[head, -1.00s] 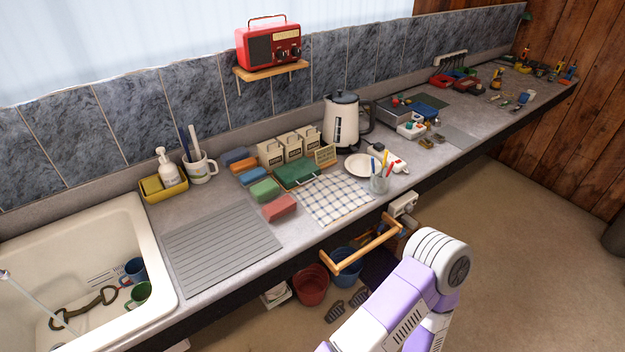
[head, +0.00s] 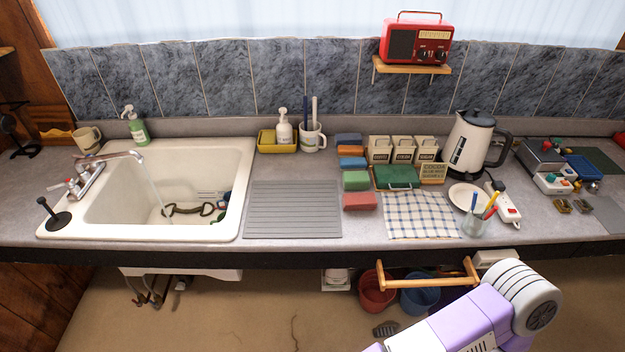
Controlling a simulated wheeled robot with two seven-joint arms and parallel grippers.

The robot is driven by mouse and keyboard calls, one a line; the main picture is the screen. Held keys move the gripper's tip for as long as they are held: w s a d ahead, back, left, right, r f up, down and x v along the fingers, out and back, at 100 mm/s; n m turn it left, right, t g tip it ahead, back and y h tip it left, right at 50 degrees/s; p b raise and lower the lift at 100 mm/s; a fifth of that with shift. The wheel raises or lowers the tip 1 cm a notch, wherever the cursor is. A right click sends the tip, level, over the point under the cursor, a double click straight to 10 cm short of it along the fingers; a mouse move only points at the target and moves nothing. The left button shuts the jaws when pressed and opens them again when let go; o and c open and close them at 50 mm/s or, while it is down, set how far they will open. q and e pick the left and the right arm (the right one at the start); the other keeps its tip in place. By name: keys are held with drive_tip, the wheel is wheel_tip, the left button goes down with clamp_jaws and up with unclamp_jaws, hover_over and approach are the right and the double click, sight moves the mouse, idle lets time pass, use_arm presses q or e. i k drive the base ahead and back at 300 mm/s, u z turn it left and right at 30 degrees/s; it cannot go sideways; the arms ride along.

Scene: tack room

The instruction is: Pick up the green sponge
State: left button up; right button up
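The green sponge (head: 356,180) lies on the counter in the head view, right of the ribbed grey drainboard. One of my arms, purple and white, comes in at the bottom right, but no gripper fingers show. Neither gripper is in view.
A sink (head: 150,190) with running water is at the left. The drainboard (head: 292,210) is bare. Canisters (head: 402,149), a kettle (head: 470,140), a checked cloth (head: 420,214) and a glass of pens (head: 475,222) stand right of the sponges. A wooden rail (head: 428,283) juts out below the counter edge.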

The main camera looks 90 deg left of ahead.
sight(359, 180)
drive_tip(key=u, duration=2.2)
